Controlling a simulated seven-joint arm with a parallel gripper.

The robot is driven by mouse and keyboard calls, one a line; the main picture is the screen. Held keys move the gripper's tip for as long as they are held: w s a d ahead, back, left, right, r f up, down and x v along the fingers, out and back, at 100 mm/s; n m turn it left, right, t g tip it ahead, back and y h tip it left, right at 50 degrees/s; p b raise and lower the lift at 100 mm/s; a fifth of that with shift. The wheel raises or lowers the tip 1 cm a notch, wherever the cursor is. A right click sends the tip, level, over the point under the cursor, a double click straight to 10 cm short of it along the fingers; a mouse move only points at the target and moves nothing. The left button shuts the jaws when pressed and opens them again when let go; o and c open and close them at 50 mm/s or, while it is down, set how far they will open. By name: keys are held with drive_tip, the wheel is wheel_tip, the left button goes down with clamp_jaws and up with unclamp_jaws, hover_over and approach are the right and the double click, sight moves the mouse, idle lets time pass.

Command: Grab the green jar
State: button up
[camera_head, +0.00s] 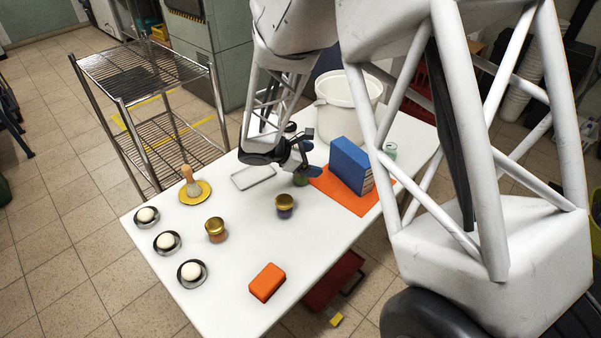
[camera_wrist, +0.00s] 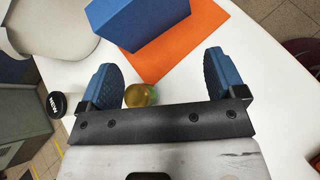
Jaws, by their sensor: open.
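A small green jar (camera_head: 300,180) stands on the white table in the head view, mostly hidden behind my gripper (camera_head: 308,157). In the wrist view a jar with a gold lid (camera_wrist: 138,95) shows between the two blue fingers of my gripper (camera_wrist: 163,80), nearer the left finger and partly covered by the black bar. The fingers are spread apart, with a visible gap to the right finger. A gold-lidded jar with dark purple contents (camera_head: 285,206) and one with orange-brown contents (camera_head: 215,230) stand closer to the camera.
A blue box (camera_head: 350,163) stands on an orange mat (camera_head: 337,194) right beside my gripper, with a white bucket (camera_head: 346,105) behind. A pale green can (camera_head: 390,150) is beyond the box. A grey tray (camera_head: 253,177) lies left. An orange block (camera_head: 267,282) lies near the front.

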drive_tip(key=w+a+f+n+t, duration=0.1)
drive_tip(key=a+f+n, duration=0.1)
drive_tip(key=a+f, duration=0.1)
drive_tip(key=w+a+f+n+t, duration=0.1)
drive_tip(key=w+a+f+n, duration=0.1)
drive_tip(key=a+f, duration=0.1)
drive_tip(key=w+a+f+n+t, duration=0.1)
drive_tip(key=w+a+f+n, duration=0.1)
drive_tip(key=f, duration=0.2)
drive_tip(key=shift+a+f+t+h, duration=0.2)
drive_tip(key=shift+a+t+h, duration=0.1)
drive_tip(key=shift+a+h, duration=0.1)
drive_tip(key=shift+d, duration=0.15)
drive_tip(key=shift+x, duration=1.2)
drive_tip(key=shift+w, duration=0.1)
drive_tip(key=shift+x, duration=2.55)
